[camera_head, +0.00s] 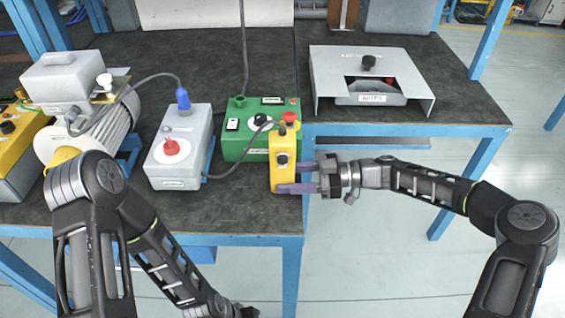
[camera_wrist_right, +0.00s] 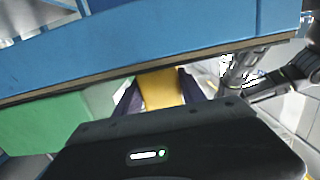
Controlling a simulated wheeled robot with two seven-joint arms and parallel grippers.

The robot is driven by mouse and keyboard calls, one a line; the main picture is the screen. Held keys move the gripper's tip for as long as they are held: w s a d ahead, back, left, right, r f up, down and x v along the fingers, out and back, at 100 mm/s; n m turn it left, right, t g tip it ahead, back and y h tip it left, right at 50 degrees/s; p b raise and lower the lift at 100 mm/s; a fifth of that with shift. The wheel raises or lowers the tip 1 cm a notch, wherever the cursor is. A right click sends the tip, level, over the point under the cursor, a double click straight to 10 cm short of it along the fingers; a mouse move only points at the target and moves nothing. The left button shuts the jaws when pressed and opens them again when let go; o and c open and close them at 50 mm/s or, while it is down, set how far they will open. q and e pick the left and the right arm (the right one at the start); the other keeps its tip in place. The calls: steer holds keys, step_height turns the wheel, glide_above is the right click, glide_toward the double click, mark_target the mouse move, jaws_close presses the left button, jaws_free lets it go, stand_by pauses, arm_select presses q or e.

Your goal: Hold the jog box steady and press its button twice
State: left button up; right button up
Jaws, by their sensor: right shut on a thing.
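In the right wrist view the yellow box (camera_wrist_right: 161,90) shows between the two fingers. My left arm bends down to the bottom edge of the head view; its fingers are out of frame.
A green control box (camera_head: 245,150) stands behind the jog box. A grey box with a red knob (camera_head: 178,165) stands to the left, cabled to it. A motor (camera_head: 100,130) stands farther left. A grey sloped cover (camera_head: 330,65) sits at the back right.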

arm_select(q)
jaws_close()
stand_by(1.6)
